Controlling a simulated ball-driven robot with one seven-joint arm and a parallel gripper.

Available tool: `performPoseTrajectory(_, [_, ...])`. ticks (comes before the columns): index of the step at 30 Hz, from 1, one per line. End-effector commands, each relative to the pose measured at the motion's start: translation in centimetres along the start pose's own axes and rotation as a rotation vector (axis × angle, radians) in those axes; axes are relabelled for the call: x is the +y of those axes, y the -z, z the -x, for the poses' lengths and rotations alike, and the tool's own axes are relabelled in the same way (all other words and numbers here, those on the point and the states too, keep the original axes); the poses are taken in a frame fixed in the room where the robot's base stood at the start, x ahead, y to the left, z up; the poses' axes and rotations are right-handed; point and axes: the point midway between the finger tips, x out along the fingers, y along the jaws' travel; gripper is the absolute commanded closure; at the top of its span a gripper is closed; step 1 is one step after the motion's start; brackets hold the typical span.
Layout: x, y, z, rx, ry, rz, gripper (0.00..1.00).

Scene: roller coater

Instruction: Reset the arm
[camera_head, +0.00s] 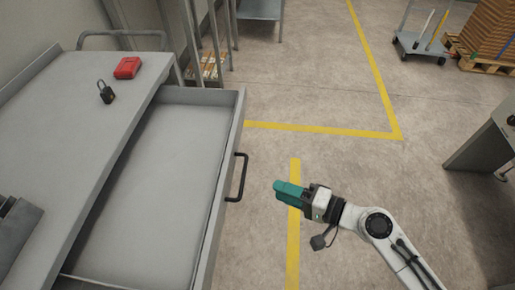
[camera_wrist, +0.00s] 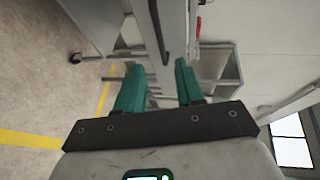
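My gripper (camera_head: 277,191) has teal fingers and hangs over the floor, to the right of the open drawer (camera_head: 165,190) and its black handle (camera_head: 238,177). It does not touch the handle. In the wrist view the two teal fingers of my gripper (camera_wrist: 157,85) stand apart with nothing held between them. My white arm reaches in from the lower right in the head view. The drawer is pulled out and its visible inside is empty.
A grey workbench (camera_head: 60,150) on the left carries a black padlock (camera_head: 106,92) and a red object (camera_head: 127,67). Another table (camera_head: 485,145) stands at the right edge. A cart (camera_head: 418,45) and a pallet stack (camera_head: 488,35) are far off. The floor between is clear.

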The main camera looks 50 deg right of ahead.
Motion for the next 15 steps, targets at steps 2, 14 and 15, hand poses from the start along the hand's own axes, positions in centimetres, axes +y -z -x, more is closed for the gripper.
performPoseTrajectory(2, [0.0,0.0,0.0,0.0,0.0,0.0,0.63])
performPoseTrajectory(14, [1.8,-3.5,-1.2,-0.18,-0.139,0.223,0.63])
performPoseTrajectory(15, [2.5,-4.4,-1.4,-0.237,-0.189,0.297,0.63])
